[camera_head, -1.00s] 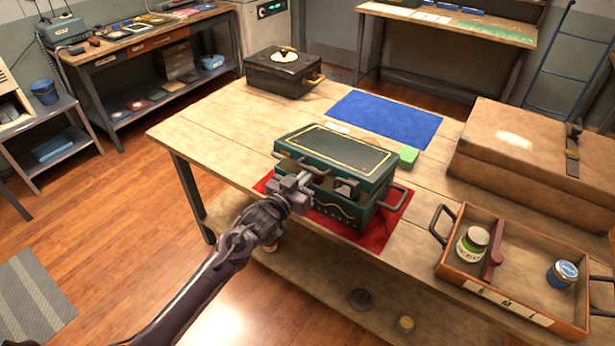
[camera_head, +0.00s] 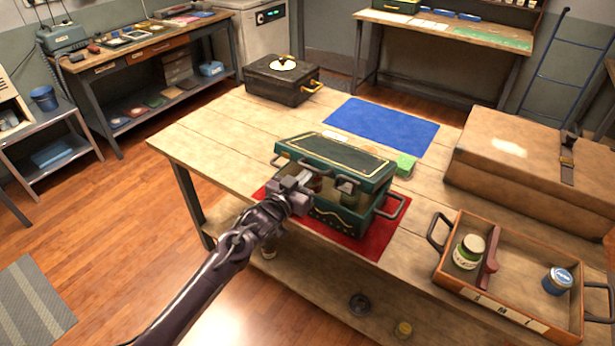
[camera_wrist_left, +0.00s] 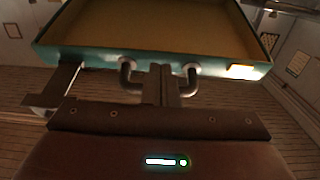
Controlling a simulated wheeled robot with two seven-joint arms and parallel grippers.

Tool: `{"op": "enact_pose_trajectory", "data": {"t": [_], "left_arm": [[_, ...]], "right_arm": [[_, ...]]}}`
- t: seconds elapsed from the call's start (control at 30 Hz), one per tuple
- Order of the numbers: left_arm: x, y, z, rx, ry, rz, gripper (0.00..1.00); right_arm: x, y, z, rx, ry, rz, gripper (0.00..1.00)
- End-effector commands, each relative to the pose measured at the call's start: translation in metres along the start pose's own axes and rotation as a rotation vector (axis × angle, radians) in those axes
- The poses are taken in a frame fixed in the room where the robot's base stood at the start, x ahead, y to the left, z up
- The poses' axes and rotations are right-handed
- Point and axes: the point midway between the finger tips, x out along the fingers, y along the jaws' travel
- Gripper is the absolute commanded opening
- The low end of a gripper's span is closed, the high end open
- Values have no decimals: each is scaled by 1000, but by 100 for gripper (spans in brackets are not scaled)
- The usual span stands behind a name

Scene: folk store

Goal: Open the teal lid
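The teal lid (camera_head: 340,153), with a dark top and a gold border line, is on the teal box (camera_head: 340,214) on the table. It is tilted up at its front edge, leaving a gap through which a jar (camera_head: 348,190) shows inside. My left gripper (camera_head: 304,183) is at the lid's front edge. In the left wrist view, its fingers (camera_wrist_left: 161,84) are closed together on the dark lid handle (camera_wrist_left: 126,78), and the lid's hollow underside (camera_wrist_left: 160,22) faces the camera. My right gripper is not in view.
The box stands on a red mat (camera_head: 371,241). A green block (camera_head: 405,165) lies close behind its right end. An open tray (camera_head: 500,318) with jars and a big brown case (camera_head: 520,165) are at right. A blue mat (camera_head: 383,126) and a black case (camera_head: 280,80) lie behind.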

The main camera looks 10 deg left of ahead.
Motion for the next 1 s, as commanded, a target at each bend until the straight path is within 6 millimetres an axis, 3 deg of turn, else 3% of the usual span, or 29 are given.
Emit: {"op": "enact_pose_trajectory", "data": {"t": [0.57,1.0], "left_arm": [[8,0,-24,0,1,0,0],[10,0,-27,0,1,0,0]], "right_arm": [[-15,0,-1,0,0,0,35],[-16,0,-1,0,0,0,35]]}}
